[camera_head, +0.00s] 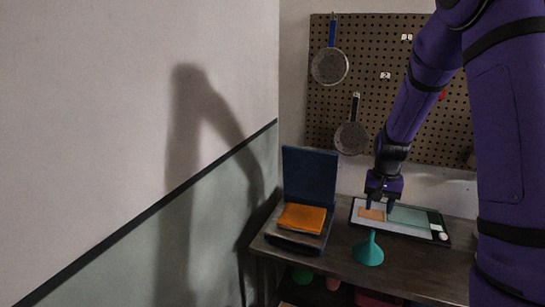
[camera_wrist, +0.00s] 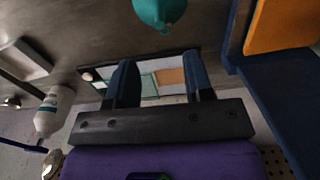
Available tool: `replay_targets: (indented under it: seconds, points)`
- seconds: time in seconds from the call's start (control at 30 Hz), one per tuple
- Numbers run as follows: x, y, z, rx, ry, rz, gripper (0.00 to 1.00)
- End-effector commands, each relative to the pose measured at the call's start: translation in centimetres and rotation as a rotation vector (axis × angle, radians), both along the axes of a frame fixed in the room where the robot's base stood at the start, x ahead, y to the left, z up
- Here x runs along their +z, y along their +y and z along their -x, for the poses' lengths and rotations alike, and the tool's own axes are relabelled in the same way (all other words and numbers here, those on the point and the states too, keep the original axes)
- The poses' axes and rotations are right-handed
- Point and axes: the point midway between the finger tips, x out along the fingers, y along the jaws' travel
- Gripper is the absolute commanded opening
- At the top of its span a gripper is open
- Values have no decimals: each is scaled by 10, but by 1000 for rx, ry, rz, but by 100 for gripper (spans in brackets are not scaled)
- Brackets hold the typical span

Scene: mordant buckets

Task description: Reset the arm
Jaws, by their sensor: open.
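My purple arm reaches down from the upper right in the head view. My gripper (camera_head: 379,207) is above the flat tray with orange and green panels (camera_head: 408,231) on the dark table. In the wrist view my gripper (camera_wrist: 160,85) has its two dark blue fingers apart, with nothing between them. The tray (camera_wrist: 148,86) shows behind and between the fingers there. Whether the fingertips touch the tray cannot be told.
A teal funnel (camera_head: 368,250) stands on the table (camera_head: 345,266) in front of the gripper. An open blue case (camera_head: 309,176) with an orange block (camera_head: 302,218) is at left. A pegboard (camera_head: 390,75) with hanging strainers is behind. A white bottle (camera_wrist: 54,112) shows in the wrist view.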

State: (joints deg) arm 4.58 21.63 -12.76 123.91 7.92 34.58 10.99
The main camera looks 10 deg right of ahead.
Motion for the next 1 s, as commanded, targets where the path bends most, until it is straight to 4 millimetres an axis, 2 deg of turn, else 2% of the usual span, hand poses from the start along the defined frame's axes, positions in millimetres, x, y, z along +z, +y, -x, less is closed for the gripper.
replay_targets:
  seconds: [0.17,0.37,0.5,0.7,1.0]
  points:
    - [24,10,6,30,-30,-6,48]
    - [81,35,30,111,-100,-17,48]
    - [118,53,53,177,-148,-17,48]
    - [162,76,93,268,-215,-10,48]
    - [211,104,161,404,-313,28,48]
